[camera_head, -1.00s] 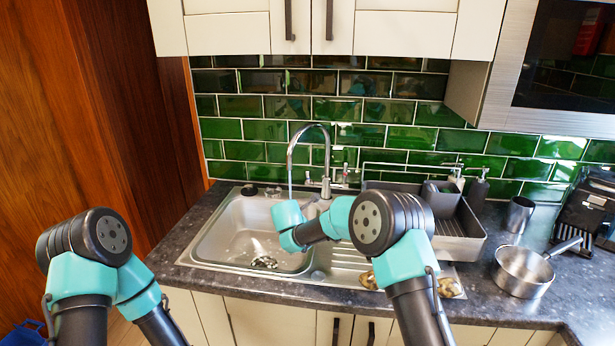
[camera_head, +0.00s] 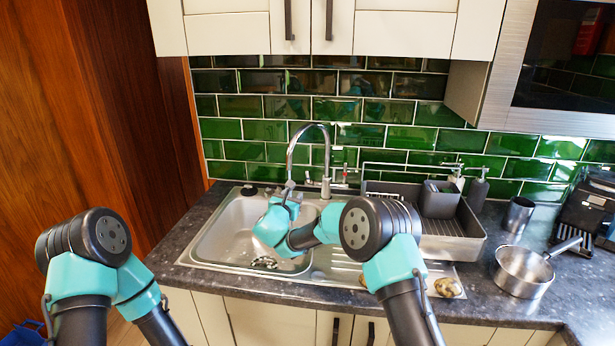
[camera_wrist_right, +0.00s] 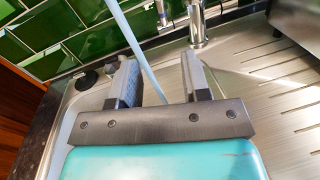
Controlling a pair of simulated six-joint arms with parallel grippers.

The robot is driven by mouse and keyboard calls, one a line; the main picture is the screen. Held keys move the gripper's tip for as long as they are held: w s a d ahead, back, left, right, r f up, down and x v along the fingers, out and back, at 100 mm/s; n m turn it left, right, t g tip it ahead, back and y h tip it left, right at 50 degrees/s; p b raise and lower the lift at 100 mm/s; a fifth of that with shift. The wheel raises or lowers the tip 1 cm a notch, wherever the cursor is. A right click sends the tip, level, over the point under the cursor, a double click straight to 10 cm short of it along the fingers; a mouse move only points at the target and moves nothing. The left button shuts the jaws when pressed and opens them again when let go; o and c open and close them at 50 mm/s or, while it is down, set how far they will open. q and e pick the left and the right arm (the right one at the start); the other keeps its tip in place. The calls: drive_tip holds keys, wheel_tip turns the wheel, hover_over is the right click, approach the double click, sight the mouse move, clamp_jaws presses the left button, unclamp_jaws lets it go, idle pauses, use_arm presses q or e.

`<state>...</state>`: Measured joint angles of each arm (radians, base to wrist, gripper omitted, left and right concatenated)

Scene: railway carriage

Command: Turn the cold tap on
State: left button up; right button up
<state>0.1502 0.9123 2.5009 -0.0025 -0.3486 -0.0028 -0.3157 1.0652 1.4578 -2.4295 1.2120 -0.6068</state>
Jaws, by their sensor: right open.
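The chrome tap (camera_head: 326,188) stands behind the sink, its curved spout arching to the left. A lever (camera_head: 344,178) shows on the right of its body; its hot or cold marking is too small to read. In the right wrist view the tap body (camera_wrist_right: 197,28) is beyond the right finger. My left gripper is out of view.
The steel sink (camera_head: 212,235) has a drainer on its right with a potato-like item (camera_head: 447,288). A dish rack (camera_head: 465,225) stands right of the tap, and a saucepan (camera_head: 522,270) farther right. Green tiles (camera_head: 375,110) close off the back.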

sight(307, 176)
drive_tip(key=shift+x, duration=7.85)
drive_tip(key=shift+w+d, duration=0.25)
drive_tip(key=shift+w, duration=0.3)
clamp_jaws()
